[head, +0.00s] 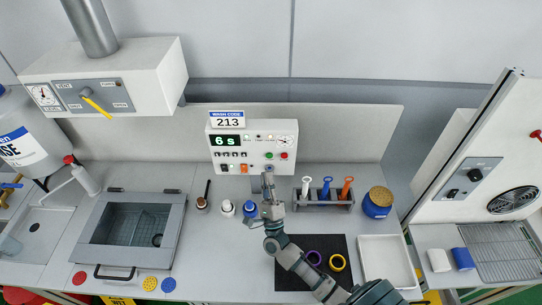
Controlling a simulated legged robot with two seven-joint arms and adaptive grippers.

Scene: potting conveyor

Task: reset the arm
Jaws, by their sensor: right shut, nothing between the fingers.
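My right arm reaches in from the bottom, right of centre, over the counter. Its gripper (268,182) is shut and empty, pointing away from me in front of the white control box (252,148). The fingertips overlap the lower part of that box in the picture; I cannot tell whether they touch it. The box shows "6 s" on its display and has coloured buttons and a gauge. A "WASH CODE 213" sign (227,119) stands on top. My left gripper is not in view.
A lidded basin (180,222) stands left. Small bottles (227,208) stand left of the gripper; a rack (331,207) with coloured-handled tools and a blue jar (378,204) stand right. A black mat (290,283) with purple and yellow rings lies under my arm, beside a white tray (400,260).

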